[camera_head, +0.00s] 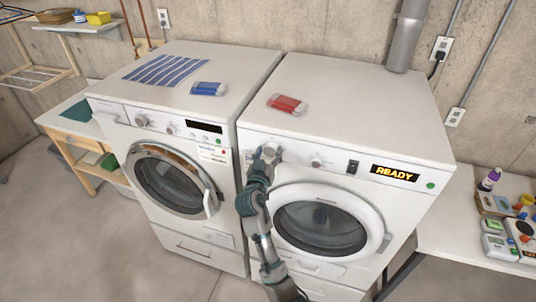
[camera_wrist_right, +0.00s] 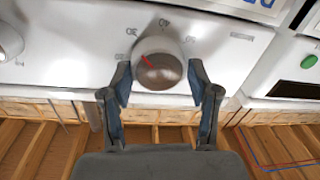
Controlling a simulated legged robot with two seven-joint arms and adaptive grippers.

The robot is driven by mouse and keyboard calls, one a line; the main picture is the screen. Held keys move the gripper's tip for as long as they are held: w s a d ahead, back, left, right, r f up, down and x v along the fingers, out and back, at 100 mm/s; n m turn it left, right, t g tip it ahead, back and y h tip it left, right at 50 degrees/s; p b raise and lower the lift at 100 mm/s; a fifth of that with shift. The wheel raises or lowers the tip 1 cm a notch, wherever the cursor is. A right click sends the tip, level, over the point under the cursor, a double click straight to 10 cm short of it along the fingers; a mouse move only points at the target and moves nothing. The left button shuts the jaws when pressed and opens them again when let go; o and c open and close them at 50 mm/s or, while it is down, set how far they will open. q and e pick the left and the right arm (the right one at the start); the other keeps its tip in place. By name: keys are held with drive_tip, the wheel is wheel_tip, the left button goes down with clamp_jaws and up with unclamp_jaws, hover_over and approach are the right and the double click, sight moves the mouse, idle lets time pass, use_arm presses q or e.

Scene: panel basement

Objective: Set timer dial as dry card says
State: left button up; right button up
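The timer dial (camera_wrist_right: 160,70) is a round knob with a red pointer mark, on the right machine's white front panel (camera_head: 340,168). My left gripper is out of view.
A second knob (camera_head: 316,161), a dark switch (camera_head: 352,167) and a lit READY display (camera_head: 395,173) are to the right. A red packet (camera_head: 287,104) and a blue packet (camera_head: 208,88) lie on the machine tops. A side table (camera_head: 470,245) holds bottles and small devices.

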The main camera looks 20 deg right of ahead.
sight(269, 128)
drive_tip(key=shift+o, duration=1.4)
drive_tip(key=shift+w+a+f, duration=0.1)
drive_tip(key=shift+a, duration=0.05)
drive_tip(key=shift+w, duration=0.15)
drive_tip(key=shift+d, duration=0.25)
drive_tip(key=r, duration=0.2)
drive_tip(key=shift+d+r, duration=0.2)
drive_tip(key=shift+r, duration=0.1)
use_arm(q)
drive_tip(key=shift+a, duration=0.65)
use_arm(e)
wheel_tip(269, 128, up, 7)
drive_tip(key=shift+a, duration=0.4)
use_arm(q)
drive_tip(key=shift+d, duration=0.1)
use_arm(e)
drive_tip(key=shift+d, duration=0.2)
